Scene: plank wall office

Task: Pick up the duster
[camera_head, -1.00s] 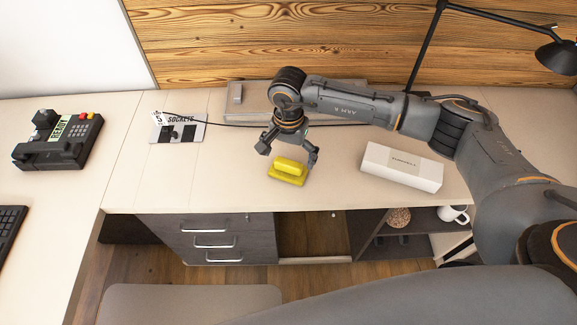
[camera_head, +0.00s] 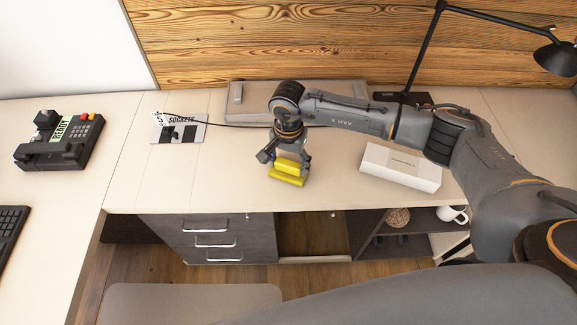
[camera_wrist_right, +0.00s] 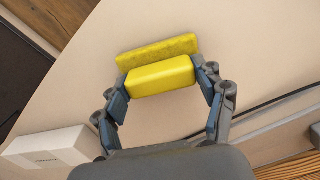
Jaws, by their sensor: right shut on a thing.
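The yellow duster (camera_head: 287,179) is on the pale desk near its front edge, a block on a wider flat base. My right gripper (camera_head: 285,164) is over it, pointing down. In the right wrist view my right gripper (camera_wrist_right: 160,84) has its fingers against both ends of the duster's upper block (camera_wrist_right: 160,76), shut on it. The duster's base (camera_wrist_right: 157,50) shows beyond the block. Whether the base touches the desk, I cannot tell. My left gripper is not in view.
A white box (camera_head: 401,167) lies right of the gripper. Behind are a grey flat case (camera_head: 250,108), a black cable and a desk lamp (camera_head: 556,57). A sockets panel (camera_head: 180,131) and a black phone (camera_head: 62,141) are to the left. The desk between panel and duster is clear.

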